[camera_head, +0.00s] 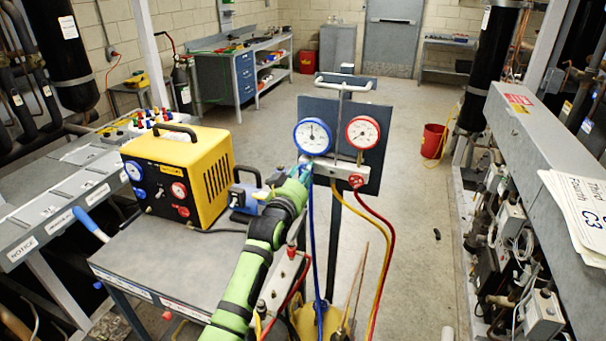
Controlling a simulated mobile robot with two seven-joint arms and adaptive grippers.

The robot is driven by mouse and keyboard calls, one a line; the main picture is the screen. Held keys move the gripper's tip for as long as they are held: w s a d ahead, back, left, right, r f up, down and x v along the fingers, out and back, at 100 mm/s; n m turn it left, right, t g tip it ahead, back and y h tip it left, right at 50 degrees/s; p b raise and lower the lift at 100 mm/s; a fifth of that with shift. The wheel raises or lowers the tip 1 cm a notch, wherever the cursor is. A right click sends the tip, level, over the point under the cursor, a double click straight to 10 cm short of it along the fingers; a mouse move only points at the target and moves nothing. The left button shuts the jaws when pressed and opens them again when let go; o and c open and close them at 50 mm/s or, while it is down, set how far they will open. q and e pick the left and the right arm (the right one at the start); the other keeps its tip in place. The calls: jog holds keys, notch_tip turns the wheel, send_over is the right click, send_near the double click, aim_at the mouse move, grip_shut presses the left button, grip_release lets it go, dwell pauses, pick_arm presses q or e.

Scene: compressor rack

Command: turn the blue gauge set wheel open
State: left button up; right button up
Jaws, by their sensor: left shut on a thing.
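The gauge set hangs on a dark panel (371,172) on a stand. It has a blue-rimmed gauge (313,136) on the left and a red-rimmed gauge (362,133) on the right, above a pale manifold bar (335,169). A red wheel (356,181) sits at the bar's right end. My left gripper (303,171) is at the bar's left end, just below the blue gauge, shut on the blue wheel there. The gripper and its green arm hide most of the wheel, so its turn angle cannot be told. My right gripper is not in view.
Blue, yellow and red hoses hang below the manifold. A yellow machine (215,170) stands on a grey cart (150,262) at left. A compressor rack with a grey beam (545,140) runs along the right. Open floor lies behind the stand, with a red bucket (433,140).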

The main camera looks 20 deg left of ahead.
pick_arm(q)
jog(key=shift+a+f+n, duration=0.1)
jog(key=shift+f+n, duration=0.35)
jog(key=shift+n, duration=0.05)
jog(key=o, duration=1.1)
jog(key=shift+c, duration=0.2)
jog(key=shift+o, duration=0.4)
jog(key=shift+a, duration=0.1)
jog(key=shift+r, duration=0.1)
jog(key=s, duration=1.2)
jog(key=shift+a, duration=0.25)
